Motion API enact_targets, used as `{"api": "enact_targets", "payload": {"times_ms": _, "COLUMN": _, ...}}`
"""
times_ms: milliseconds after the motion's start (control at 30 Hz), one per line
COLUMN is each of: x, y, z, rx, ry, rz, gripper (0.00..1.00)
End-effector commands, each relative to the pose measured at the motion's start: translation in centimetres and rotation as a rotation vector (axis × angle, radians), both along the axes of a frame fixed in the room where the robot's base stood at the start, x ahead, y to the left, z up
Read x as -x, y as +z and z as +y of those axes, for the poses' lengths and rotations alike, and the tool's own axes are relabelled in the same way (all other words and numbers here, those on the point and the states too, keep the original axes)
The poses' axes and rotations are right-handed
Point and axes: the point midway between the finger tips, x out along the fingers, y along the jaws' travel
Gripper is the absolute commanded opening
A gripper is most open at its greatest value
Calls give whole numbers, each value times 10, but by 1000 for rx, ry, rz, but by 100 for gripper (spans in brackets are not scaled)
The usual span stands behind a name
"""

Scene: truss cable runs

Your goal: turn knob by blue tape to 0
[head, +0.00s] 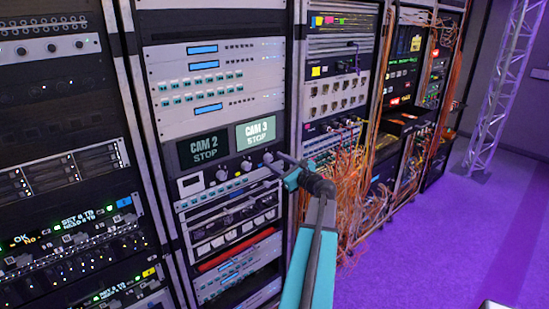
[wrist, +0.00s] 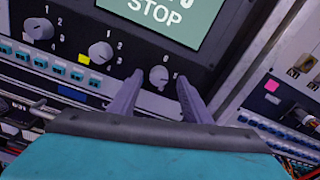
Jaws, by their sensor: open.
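A row of light round knobs sits on the black panel under the CAM screens. In the wrist view the right knob (wrist: 158,76) lies between the tips of my open gripper (wrist: 158,82), and I cannot tell whether they touch it. A digit is printed above this knob, but its pointer is unclear. The middle knob (wrist: 100,52) has yellow tape (wrist: 84,59) at its lower left and digits 1 and 2 around it. The left knob (wrist: 38,28) is farther left. I cannot clearly make out blue tape beside any knob. In the head view my gripper (head: 277,160) is at the right knob.
The CAM 3 screen (head: 255,133) is just above the knobs. A row of teal-marked connectors (wrist: 60,66) and a blue label (wrist: 72,94) are below. A rack post stands close to the right, with orange cables (head: 355,185) beyond. The purple floor (head: 440,230) is clear.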

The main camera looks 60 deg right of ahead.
Motion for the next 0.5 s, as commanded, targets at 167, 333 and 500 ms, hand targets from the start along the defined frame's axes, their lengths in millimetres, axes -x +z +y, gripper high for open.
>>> {"api": "enact_targets", "payload": {"times_ms": 167, "x": -13, "y": 0, "z": -4, "rx": 0, "ry": 2, "rz": 0, "gripper": 44}}
{"api": "enact_targets", "payload": {"times_ms": 333, "x": -16, "y": -1, "z": -4, "rx": 0, "ry": 1, "rz": 0, "gripper": 44}}
{"api": "enact_targets", "payload": {"times_ms": 500, "x": -16, "y": -1, "z": -4, "rx": 0, "ry": 1, "rz": 0, "gripper": 44}}
